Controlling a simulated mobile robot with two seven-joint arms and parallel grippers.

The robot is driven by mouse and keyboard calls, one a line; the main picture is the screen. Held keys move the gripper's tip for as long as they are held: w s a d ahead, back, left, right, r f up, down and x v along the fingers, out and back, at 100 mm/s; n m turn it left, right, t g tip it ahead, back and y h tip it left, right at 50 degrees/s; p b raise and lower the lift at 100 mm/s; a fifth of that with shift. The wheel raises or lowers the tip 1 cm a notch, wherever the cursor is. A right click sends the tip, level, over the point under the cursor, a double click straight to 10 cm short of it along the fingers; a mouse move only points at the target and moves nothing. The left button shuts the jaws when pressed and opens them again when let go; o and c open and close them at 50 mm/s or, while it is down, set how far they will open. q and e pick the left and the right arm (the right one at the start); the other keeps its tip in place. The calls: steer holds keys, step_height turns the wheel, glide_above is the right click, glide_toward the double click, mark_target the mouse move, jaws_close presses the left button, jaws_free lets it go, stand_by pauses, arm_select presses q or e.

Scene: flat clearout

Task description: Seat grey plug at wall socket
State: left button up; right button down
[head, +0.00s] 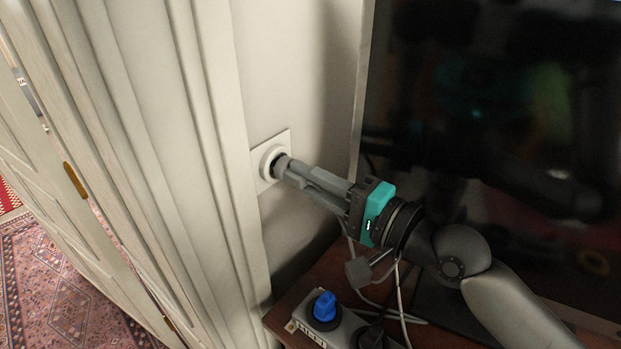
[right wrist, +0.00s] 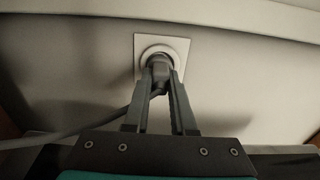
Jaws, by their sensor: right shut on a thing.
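The white wall socket (head: 262,163) is on the wall between the door frame and the dark screen. It also shows in the right wrist view (right wrist: 181,45), straight ahead of the fingers. My right gripper (head: 283,168) is at the socket, its fingers shut on the grey plug (right wrist: 160,70). The plug's front end is at the round recess of the socket; its pins are hidden, so I cannot tell how deep it sits. A grey cable (right wrist: 85,127) runs from the plug to the lower left in the wrist view. My left gripper is not in view.
A large dark screen (head: 480,120) stands close to the right of my arm. Below, a power strip (head: 318,325) with a blue plug (head: 325,306) and a dark plug lies on a brown wooden surface (head: 283,310), with loose cables around. A door frame (head: 200,120) rises at the left.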

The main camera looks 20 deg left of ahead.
steer(key=shift+x, duration=0.75)
steer(key=c, duration=0.7)
jaws_free()
steer(key=shift+o, duration=0.2)
steer(key=shift+d, duration=0.1)
steer(key=b+v, duration=0.5)
steer(key=v, duration=1)
steer(key=shift+s, duration=0.1)
